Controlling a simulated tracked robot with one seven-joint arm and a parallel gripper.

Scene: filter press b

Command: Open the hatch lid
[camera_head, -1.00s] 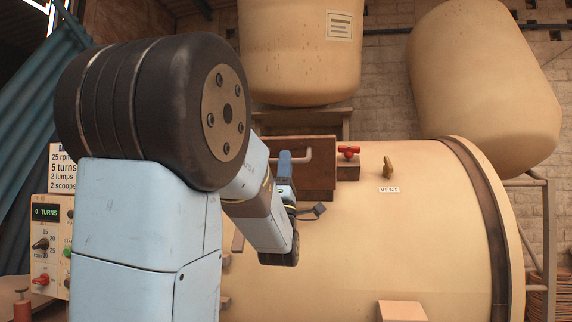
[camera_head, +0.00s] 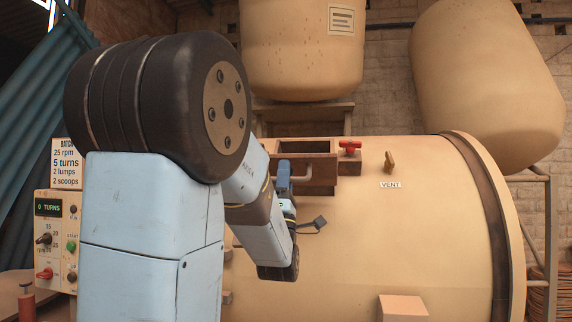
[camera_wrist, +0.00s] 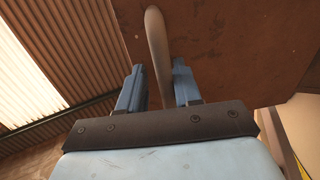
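The hatch lid is a brown panel (camera_head: 318,172) on top of the big cream drum. It leans toward me, and the hatch's dark opening (camera_head: 303,146) shows behind it. The lid fills the upper part of the wrist view (camera_wrist: 225,45), with its bent grey handle (camera_wrist: 156,40) running down between my fingers. My gripper (camera_wrist: 158,88) is closed around that handle, one blue finger on each side; a thin gap seems to show at the left finger. In the head view my gripper (camera_head: 284,178) is at the lid's left side, partly hidden by my wrist.
A red valve (camera_head: 349,147) sits just right of the hatch. A brass vent handle (camera_head: 389,161) stands further right on the drum. Cream tanks (camera_head: 302,55) hang above and behind. A control panel (camera_head: 57,240) reading 0 TURNS is at left.

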